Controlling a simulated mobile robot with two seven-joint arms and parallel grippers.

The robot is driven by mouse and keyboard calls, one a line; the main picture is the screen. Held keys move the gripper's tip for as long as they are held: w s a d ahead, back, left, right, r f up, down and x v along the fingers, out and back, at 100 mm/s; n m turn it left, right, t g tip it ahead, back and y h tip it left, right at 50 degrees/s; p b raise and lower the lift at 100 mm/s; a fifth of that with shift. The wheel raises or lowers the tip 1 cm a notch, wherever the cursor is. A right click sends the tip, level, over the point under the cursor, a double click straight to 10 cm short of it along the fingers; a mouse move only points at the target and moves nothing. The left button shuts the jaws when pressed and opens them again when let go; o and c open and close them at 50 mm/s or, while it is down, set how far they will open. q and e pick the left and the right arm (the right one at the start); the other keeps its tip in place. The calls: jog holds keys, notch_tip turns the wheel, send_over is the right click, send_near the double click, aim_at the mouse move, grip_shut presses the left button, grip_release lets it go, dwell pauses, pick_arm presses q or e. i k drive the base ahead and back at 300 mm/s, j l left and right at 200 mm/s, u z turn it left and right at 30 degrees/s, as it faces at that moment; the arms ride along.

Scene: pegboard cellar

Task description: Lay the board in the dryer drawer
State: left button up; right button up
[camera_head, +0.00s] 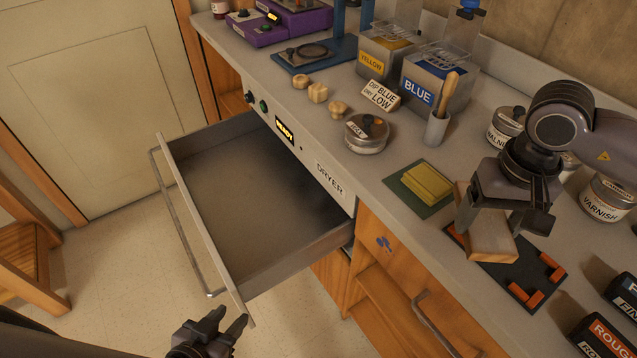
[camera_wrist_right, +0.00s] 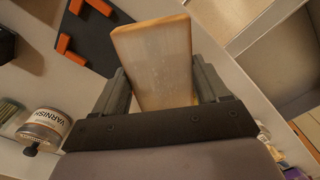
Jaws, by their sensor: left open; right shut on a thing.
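The dryer drawer (camera_head: 215,190) is pulled out and looks empty, below a panel labelled DRYER. In the right wrist view the board (camera_wrist_right: 152,65) stands between the two fingers of my right gripper (camera_wrist_right: 160,90). My left gripper (camera_head: 225,335) is open and empty, below the drawer's near front corner. The board's underside is hidden in the head view.

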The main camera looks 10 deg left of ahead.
aim_at(249, 214)
jog(key=j, duration=1.65)
jog(key=i+j, duration=0.1)
jog(key=j, duration=0.25)
jog(key=i+j, duration=0.65)
